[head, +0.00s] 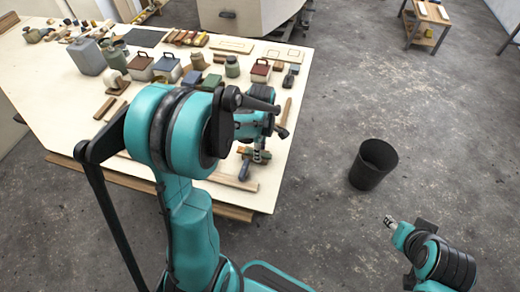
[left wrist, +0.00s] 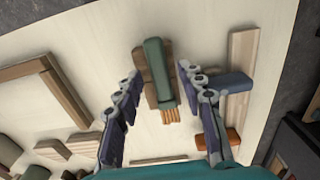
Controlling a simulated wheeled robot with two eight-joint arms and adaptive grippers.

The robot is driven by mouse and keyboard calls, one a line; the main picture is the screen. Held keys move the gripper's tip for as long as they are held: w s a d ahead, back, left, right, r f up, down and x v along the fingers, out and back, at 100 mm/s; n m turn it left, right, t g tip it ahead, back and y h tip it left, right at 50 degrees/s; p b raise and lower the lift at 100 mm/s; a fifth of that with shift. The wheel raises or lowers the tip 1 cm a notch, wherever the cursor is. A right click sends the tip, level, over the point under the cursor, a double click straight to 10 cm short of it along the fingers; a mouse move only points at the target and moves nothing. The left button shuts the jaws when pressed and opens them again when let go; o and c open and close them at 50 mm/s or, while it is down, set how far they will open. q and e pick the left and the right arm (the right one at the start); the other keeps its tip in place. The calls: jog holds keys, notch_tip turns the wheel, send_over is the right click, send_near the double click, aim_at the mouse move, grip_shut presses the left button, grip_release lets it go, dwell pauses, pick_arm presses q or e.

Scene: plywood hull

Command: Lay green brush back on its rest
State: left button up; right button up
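The green brush (left wrist: 155,68) lies between my left fingers in the left wrist view, its orange bristles toward the bottom of the picture. A brown wooden piece, perhaps its rest (left wrist: 141,64), shows beside and partly under it; I cannot tell whether the brush touches it. My left gripper (left wrist: 159,74) is open, one finger on each side of the brush, with small gaps visible. In the head view my left gripper (head: 255,152) is low over the table's near right part, largely hidden by my arm. My right gripper (head: 389,221) is over the floor, away from the table.
On the table (head: 60,120), a wooden strip (left wrist: 240,75) and a blue-grey object (left wrist: 228,83) lie close right of my left fingers. A wooden frame (left wrist: 60,85) lies left. Jars and boxes crowd the back. A black bin (head: 373,165) stands on open floor.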

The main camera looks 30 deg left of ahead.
pick_arm(q)
notch_tip(320, 180, up, 12)
dwell(0.7)
jog(key=shift+d, duration=0.1)
jog(key=s+d+f+m+t+b, duration=0.2)
jog(key=s+d+m+t, duration=0.1)
jog(key=m, duration=0.7)
jog(key=s+d+f+m+t+b, duration=0.2)
jog(key=s+d+m+t, duration=0.2)
jog(key=s+d+m, duration=0.2)
jog(key=s+m, duration=0.2)
jog(key=m, duration=0.2)
jog(key=shift+d+m, duration=0.25)
jog(key=shift+m, duration=0.05)
